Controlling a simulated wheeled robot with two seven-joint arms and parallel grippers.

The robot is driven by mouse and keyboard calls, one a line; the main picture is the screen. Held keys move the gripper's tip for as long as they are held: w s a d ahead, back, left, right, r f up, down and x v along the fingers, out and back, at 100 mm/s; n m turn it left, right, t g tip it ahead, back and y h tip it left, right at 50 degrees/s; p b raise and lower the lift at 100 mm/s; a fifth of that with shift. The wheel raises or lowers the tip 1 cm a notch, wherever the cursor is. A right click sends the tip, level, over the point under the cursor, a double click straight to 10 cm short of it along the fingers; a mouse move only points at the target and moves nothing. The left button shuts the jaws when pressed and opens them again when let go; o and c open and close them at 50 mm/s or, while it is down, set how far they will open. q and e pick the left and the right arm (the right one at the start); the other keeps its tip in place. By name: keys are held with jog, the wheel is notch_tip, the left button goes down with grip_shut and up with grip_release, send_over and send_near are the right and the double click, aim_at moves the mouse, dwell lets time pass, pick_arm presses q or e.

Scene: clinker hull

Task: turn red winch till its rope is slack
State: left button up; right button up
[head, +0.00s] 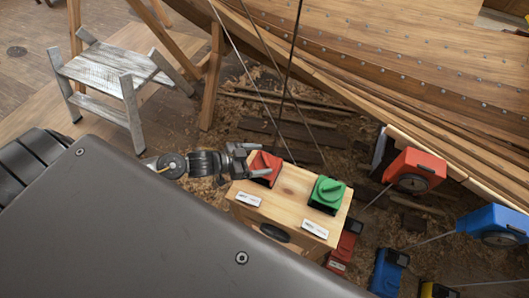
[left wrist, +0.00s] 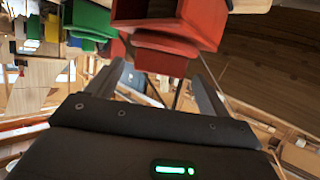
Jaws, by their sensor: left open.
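A red knob (head: 266,165) sits on top of a wooden box (head: 290,185), beside a green knob (head: 327,194). A red winch-like unit (head: 414,172) with a round dark face stands to the right of the box. A thin line runs from it down to the left and looks straight. My left gripper (head: 250,160) is open at the left side of the red knob. In the left wrist view the red knob (left wrist: 160,50) is just beyond and between the fingertips. I cannot tell whether they touch it. My right gripper is out of view.
A blue unit (head: 497,224) stands at the far right. Smaller red (head: 343,245) and blue (head: 388,271) units lie low, right of the box. The plank hull (head: 400,60) fills the top right. A step stool (head: 105,75) stands at the upper left.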

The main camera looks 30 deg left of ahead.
pick_arm(q)
jog(key=b+v, duration=0.1)
jog(key=v, duration=0.7)
jog(key=shift+b, duration=0.35)
jog(key=shift+s+a+r, duration=0.1)
jog(key=shift+r, duration=0.05)
